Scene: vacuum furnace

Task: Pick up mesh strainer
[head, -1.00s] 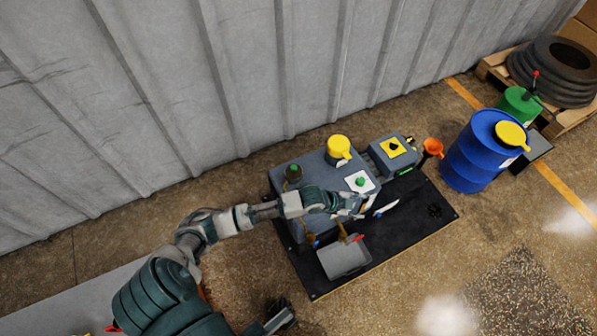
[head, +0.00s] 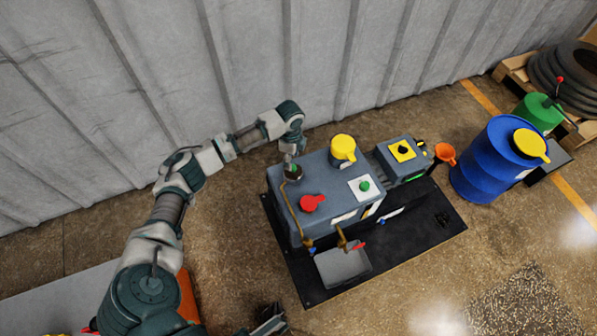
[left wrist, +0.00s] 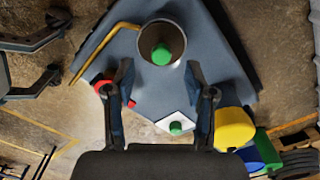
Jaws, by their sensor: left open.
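A grey, open-topped cup with a green top inside (head: 293,171) stands upright on the left end of the blue-grey machine; I take it for the mesh strainer, though no mesh can be made out. It also shows in the left wrist view (left wrist: 162,42), near the top centre. My left gripper (head: 291,162) is right above it, pointing down. In the left wrist view the left gripper (left wrist: 158,78) has its fingers wide apart, with nothing between them and the cup just beyond the tips. My right gripper (left wrist: 35,62) shows partly at the left edge, fingers apart and empty.
On the machine (head: 325,180) stand a red knob (head: 312,203), a yellow cap (head: 343,150) and a white plate with a green knob (head: 364,186). A brass pipe (head: 290,212) runs beside the cup. The wall is behind.

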